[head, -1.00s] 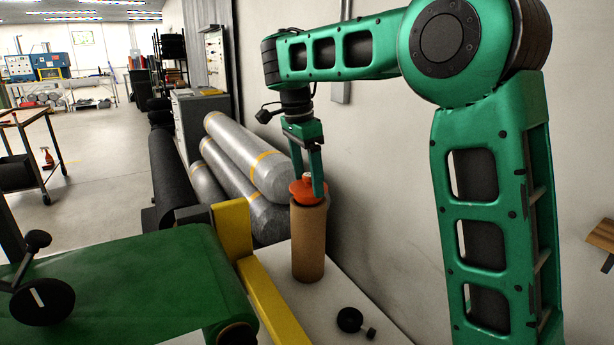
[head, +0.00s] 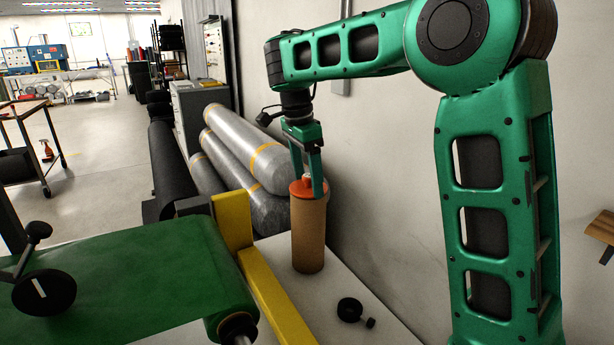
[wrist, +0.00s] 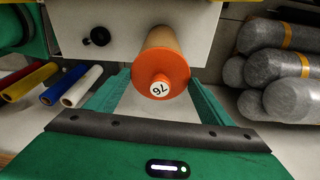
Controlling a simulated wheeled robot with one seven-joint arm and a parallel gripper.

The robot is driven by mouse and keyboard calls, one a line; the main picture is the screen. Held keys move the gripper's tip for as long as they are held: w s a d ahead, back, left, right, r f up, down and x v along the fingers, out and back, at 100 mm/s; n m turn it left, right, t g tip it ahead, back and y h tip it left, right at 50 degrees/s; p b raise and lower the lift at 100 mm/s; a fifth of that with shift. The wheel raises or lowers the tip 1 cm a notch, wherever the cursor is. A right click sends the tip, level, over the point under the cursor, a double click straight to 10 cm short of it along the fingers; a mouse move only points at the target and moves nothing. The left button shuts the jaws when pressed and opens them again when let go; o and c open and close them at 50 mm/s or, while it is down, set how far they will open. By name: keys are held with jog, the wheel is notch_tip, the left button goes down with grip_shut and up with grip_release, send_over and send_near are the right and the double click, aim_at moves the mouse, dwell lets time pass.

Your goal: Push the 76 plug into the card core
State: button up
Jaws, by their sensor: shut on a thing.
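The card core (head: 308,240) is a brown cardboard tube standing upright on a pale table top beside the wall. The orange plug (head: 302,187) sits at its top, with only a thin orange rim showing above the tube in the head view. In the wrist view the plug (wrist: 175,76) shows its flange and a knob with a white disc marked 76, and the core (wrist: 160,38) shows behind it. My gripper (head: 308,182) points down from above, shut on the plug's knob. How deep the plug's lower part goes is hidden inside the core.
A small black knobbed part (head: 352,310) lies on the table in front of the core. A yellow frame (head: 262,290) and a green roll (head: 130,275) stand to the left. Wrapped grey rolls (head: 240,145) lie behind, and the wall is close on the right.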

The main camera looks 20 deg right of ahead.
jog(key=shift+f, duration=0.25)
jog(key=o, duration=1.2)
